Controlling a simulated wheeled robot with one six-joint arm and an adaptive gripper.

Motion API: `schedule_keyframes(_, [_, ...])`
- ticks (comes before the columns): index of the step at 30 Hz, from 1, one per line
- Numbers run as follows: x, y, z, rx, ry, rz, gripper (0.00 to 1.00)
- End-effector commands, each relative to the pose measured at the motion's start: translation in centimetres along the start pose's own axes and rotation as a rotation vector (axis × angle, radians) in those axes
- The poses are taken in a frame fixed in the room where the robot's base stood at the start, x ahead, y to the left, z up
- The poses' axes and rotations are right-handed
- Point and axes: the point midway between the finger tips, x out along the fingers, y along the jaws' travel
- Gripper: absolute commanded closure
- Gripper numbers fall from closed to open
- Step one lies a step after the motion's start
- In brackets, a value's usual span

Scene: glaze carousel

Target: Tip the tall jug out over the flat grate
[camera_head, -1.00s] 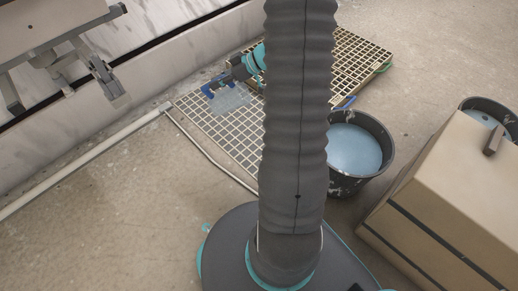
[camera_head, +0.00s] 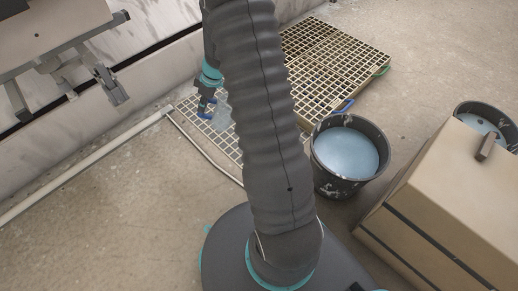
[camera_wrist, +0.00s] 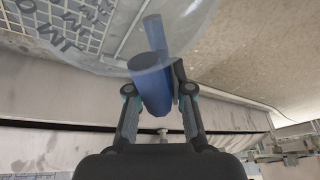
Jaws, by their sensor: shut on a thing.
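The tall jug (camera_head: 222,115) is clear, with a blue handle (camera_head: 204,108). It shows over the flat grate (camera_head: 186,103), a pale grid lying on the floor. In the wrist view the jug's clear, curved body (camera_wrist: 165,38) fills the upper left, with dark lettering and grid lines showing on or through it. My gripper (camera_wrist: 157,86) is shut on the blue handle (camera_wrist: 150,92). In the head view my gripper (camera_head: 208,96) is small and partly behind my arm. My arm hides part of the jug and grate. I cannot tell the jug's exact tilt or its contents.
A raised grate (camera_head: 340,62) stands behind, to the right. A black bucket of pale blue liquid (camera_head: 347,152) is beside it, and another bucket (camera_head: 478,122) is behind a tan box (camera_head: 450,190). A pale pipe (camera_head: 85,165) runs along the floor at left, where floor is clear.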

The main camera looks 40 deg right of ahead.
Motion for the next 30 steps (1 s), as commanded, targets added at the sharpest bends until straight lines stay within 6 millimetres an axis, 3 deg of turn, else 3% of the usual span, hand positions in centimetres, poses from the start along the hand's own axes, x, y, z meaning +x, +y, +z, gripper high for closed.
schedule_keyframes(30, [5.2,-0.3,-1.2,-0.003,-0.329,0.058,1.00])
